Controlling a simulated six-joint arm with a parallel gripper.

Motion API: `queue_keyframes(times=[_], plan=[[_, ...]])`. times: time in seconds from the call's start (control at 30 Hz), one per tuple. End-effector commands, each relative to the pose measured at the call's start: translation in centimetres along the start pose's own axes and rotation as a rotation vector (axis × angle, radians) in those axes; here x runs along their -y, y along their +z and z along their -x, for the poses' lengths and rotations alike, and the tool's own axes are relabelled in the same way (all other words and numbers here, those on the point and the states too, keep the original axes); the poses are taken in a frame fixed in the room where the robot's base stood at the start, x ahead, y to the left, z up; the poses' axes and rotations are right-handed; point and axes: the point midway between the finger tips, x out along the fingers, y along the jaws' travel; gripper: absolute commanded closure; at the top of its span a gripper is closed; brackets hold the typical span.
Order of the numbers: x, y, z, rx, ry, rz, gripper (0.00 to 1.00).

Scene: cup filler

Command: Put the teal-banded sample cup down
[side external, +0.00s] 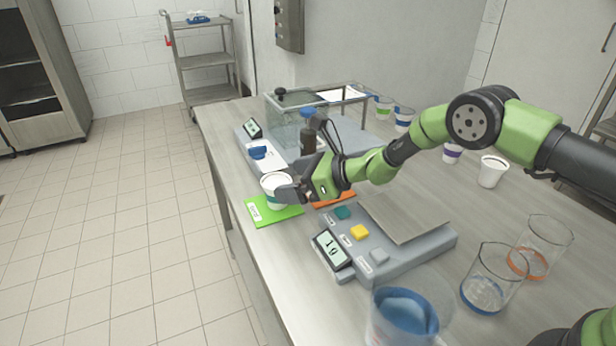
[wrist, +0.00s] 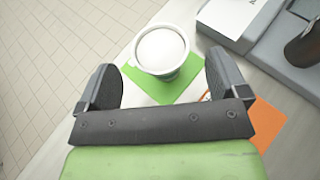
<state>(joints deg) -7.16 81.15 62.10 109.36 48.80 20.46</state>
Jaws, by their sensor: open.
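The sample cup (side external: 274,183) is white, with a little of its teal band showing low on its side. It stands upright on the green mat (side external: 260,213) at the table's left edge. The wrist view shows the cup (wrist: 162,50) from above, with white contents. My gripper (side external: 290,192) is open at the cup's right side. In the wrist view my gripper's (wrist: 162,82) two fingers are spread apart, with the cup between and just ahead of them, and gaps show on both sides. The green mat (wrist: 158,90) shows under the cup.
An orange mat (side external: 335,199) lies right of the green one, partly under my arm. A scale (side external: 400,255) reading 1 g stands in front. A glass-walled balance (side external: 287,120) is behind. Beakers (side external: 490,285) stand at front right. Other cups (side external: 404,118) stand at the back.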

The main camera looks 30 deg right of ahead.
Motion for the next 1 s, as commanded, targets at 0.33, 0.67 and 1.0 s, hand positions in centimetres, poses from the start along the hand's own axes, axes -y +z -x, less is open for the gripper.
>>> queue_keyframes(times=[0.33,0.67,1.0], plan=[[0.0,0.0,2.7,0.0,-0.001,-0.002,0.08],[0.0,0.3,3.0,0.002,0.003,0.008,0.08],[-3.2,11.2,10.0,-0.016,0.172,0.465,0.08]])
